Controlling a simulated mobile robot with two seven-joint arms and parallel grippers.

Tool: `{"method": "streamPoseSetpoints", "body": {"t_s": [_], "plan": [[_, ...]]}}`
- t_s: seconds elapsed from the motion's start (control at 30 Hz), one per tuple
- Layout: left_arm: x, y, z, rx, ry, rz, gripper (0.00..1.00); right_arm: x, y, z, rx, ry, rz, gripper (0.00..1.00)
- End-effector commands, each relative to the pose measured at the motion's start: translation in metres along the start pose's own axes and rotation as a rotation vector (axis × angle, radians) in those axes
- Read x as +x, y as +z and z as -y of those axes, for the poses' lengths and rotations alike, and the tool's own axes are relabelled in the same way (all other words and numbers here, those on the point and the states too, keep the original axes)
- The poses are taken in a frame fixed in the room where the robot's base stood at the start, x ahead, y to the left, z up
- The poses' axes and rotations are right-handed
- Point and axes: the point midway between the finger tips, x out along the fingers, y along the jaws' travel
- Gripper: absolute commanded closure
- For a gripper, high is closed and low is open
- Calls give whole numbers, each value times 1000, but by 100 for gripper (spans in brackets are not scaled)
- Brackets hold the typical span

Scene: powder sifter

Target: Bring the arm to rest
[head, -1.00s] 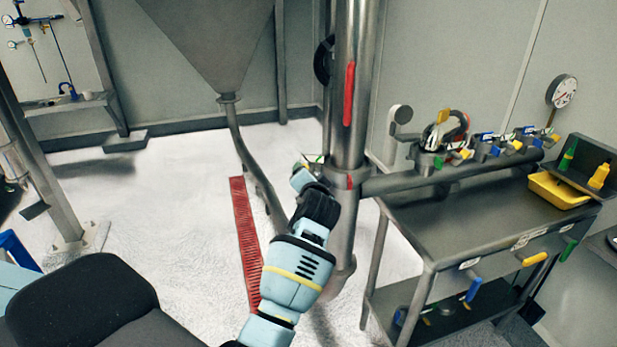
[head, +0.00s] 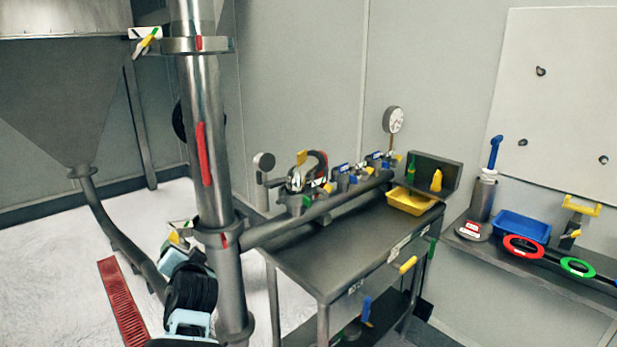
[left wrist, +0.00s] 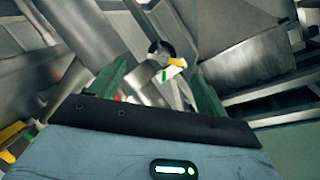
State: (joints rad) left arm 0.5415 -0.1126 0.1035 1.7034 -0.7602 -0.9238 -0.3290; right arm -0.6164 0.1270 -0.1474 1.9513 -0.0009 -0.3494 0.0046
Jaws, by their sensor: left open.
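My left arm, pale blue and black, rises from the bottom of the head view just left of the steel standpipe (head: 215,180). Its hand is by the lower pipe collar (head: 217,238), partly hidden behind my own black wrist. In the left wrist view, my left gripper (left wrist: 160,72) is open, with two green fingers apart. Beyond the fingers are a yellow and green handle (left wrist: 174,65) and metal pipework. Nothing is clearly held between the fingers; whether they touch anything I cannot tell. My right gripper is not in view.
A steel cart (head: 330,255) with valves, a gauge (head: 394,120) and a yellow tray (head: 411,201) stands right of the pipe. A shelf at right holds a blue bin (head: 522,227). A hopper (head: 60,100) and red floor grate (head: 122,300) are at left.

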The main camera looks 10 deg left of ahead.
Motion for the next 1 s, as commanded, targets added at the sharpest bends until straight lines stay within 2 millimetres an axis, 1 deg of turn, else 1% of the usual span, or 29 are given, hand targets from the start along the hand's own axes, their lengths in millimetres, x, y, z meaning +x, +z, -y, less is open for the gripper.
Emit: {"method": "streamPoseSetpoints", "body": {"t_s": [0.03, 0.07, 0.13, 0.17, 0.2, 0.27, 0.3, 0.37, 0.4, 0.47, 0.5, 0.57, 0.6, 0.67, 0.7, 0.77, 0.8, 0.9, 1.0], "plan": [[-1, 14, -13, 7, 21, 0, 24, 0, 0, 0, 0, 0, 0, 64], [-3, 21, -21, 7, 36, -5, 24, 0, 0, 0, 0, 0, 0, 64], [-9, 43, -44, 5, 81, -19, 24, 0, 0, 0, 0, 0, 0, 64], [-13, 54, -56, 4, 105, -26, 24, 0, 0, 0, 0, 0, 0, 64], [-19, 70, -71, -3, 139, -34, 24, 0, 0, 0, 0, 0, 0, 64], [-30, 93, -94, -12, 191, -47, 24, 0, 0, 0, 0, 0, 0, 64], [-39, 109, -109, -23, 228, -53, 24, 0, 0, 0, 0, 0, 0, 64], [-54, 132, -129, -41, 284, -61, 24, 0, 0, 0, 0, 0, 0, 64], [-65, 148, -142, -55, 322, -63, 24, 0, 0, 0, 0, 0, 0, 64], [-83, 170, -160, -78, 378, -64, 24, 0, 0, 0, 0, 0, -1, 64], [-96, 186, -172, -95, 417, -62, 24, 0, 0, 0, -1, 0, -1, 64], [-117, 209, -188, -125, 474, -57, 24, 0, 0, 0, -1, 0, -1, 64], [-133, 224, -197, -145, 513, -51, 24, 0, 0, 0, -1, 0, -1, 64], [-157, 246, -210, -182, 570, -38, 24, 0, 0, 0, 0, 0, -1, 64], [-174, 261, -217, -206, 608, -27, 24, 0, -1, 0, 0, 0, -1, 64], [-199, 281, -227, -246, 661, -8, 24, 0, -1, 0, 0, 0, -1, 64], [-215, 293, -231, -273, 693, 6, 24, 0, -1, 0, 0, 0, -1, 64], [-252, 318, -239, -334, 760, 41, 24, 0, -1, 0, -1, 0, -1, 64], [-278, 333, -243, -385, 805, 70, 24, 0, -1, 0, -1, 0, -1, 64]]}}
